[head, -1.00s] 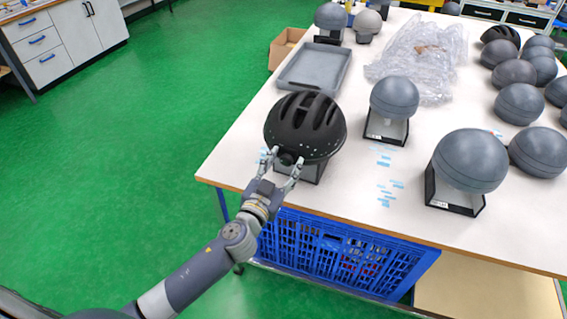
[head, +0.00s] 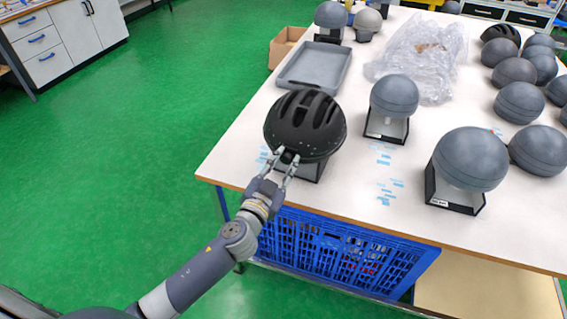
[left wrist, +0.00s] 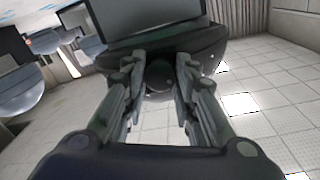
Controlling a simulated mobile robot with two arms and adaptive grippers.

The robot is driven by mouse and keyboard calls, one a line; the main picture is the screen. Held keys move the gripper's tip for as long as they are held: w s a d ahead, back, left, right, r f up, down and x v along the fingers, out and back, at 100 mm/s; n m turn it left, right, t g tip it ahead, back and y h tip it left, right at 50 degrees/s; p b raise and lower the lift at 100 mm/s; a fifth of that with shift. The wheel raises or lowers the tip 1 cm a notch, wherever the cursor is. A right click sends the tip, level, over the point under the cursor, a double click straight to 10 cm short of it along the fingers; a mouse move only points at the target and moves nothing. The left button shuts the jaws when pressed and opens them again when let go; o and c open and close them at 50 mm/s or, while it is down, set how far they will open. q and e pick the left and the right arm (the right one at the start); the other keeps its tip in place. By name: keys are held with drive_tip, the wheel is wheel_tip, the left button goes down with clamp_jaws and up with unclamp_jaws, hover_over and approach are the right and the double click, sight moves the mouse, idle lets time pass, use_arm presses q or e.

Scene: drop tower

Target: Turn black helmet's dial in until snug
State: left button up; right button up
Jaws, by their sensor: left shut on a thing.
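The black helmet (head: 306,122) sits on a headform stand near the table's front left corner, its vents facing up. Its dial (left wrist: 159,76) shows in the left wrist view as a dark round knob at the helmet's lower rim. My left gripper (head: 287,155) reaches up from the front and is shut on the dial, one finger on each side. The left wrist view also shows the gripper (left wrist: 158,82) with the dial between its fingertips. In the head view the fingers partly hide the dial. My right gripper is not in view.
A grey tray (head: 285,80) lies behind the helmet. A grey headform (head: 394,95) on a stand is to its right, and a larger one (head: 470,158) stands farther right. Clear plastic wrap (head: 425,50) lies behind them. A blue crate (head: 345,258) is under the table.

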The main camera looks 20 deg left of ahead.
use_arm(q)
drive_tip(key=m, duration=1.1)
drive_tip(key=shift+m, duration=0.3)
drive_tip(key=shift+c, duration=0.2)
drive_tip(key=o, duration=1.1)
drive_tip(key=s, duration=0.8)
drive_tip(key=s+a, duration=0.1)
drive_tip(key=s, duration=0.3)
drive_tip(key=shift+f, duration=0.1)
drive_tip(key=shift+f, duration=0.1)
